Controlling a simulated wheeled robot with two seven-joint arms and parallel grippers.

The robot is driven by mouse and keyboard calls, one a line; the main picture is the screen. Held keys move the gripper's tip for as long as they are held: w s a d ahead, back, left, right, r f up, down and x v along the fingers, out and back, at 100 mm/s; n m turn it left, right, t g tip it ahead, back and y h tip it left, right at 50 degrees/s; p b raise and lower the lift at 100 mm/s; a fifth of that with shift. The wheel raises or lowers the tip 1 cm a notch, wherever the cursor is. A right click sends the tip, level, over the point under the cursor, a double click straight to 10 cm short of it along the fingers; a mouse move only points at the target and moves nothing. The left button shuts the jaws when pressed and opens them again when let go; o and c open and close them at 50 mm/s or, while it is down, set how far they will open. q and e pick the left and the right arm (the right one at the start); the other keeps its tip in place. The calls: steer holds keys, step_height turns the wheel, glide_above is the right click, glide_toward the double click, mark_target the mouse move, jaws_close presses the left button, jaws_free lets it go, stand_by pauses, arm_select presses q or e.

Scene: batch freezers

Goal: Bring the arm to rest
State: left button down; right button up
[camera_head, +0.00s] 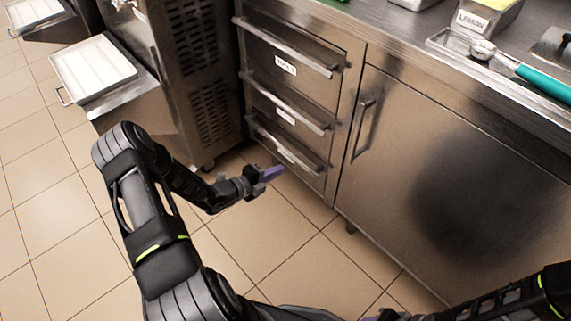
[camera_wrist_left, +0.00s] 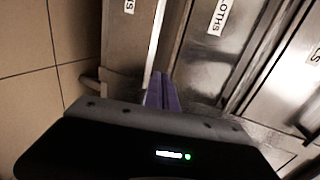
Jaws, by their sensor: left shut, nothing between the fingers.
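My left gripper (camera_head: 271,173) is shut and empty, with its purple fingers together. It is low in front of the steel drawer stack, near the bottom drawer (camera_head: 290,148), and looks apart from it. In the left wrist view the shut fingers (camera_wrist_left: 161,92) point at the drawer fronts, one with a label ending in "OTHS" (camera_wrist_left: 219,17). My left arm is bent, its elbow at the left over the tiled floor. My right arm comes in low at the right edge; its gripper end is at the bottom edge, too cut off to read.
The drawers and the cabinet door (camera_head: 470,190) are shut; their bar handles stick out. A machine with a white tray (camera_head: 92,66) stands left. Floor (camera_head: 60,215) is clear.

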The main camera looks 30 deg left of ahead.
arm_select(q)
steer(key=shift+s, duration=0.15)
steer(key=shift+a, duration=0.1)
stand_by(0.4)
steer(key=s+d+f+n+g, duration=0.4)
steer(key=s+d+n, duration=0.35)
steer(key=n, duration=0.35)
steer(key=s+d+f+n+g, duration=0.4)
steer(key=s+d+n+g, duration=0.15)
steer(key=s+n, duration=0.5)
steer(key=s+d+f+n+g, duration=0.4)
steer(key=s+d+n, duration=0.3)
steer(key=n, duration=0.6)
steer(key=s+d+r+m, duration=0.1)
steer(key=d+r+m, duration=0.4)
steer(key=d+m, duration=0.55)
step_height(320, 180, up, 24)
steer(key=p, duration=2.4)
steer(key=shift+s+r+m, duration=0.25)
steer(key=shift+s+m, duration=0.1)
steer(key=shift+m, duration=0.05)
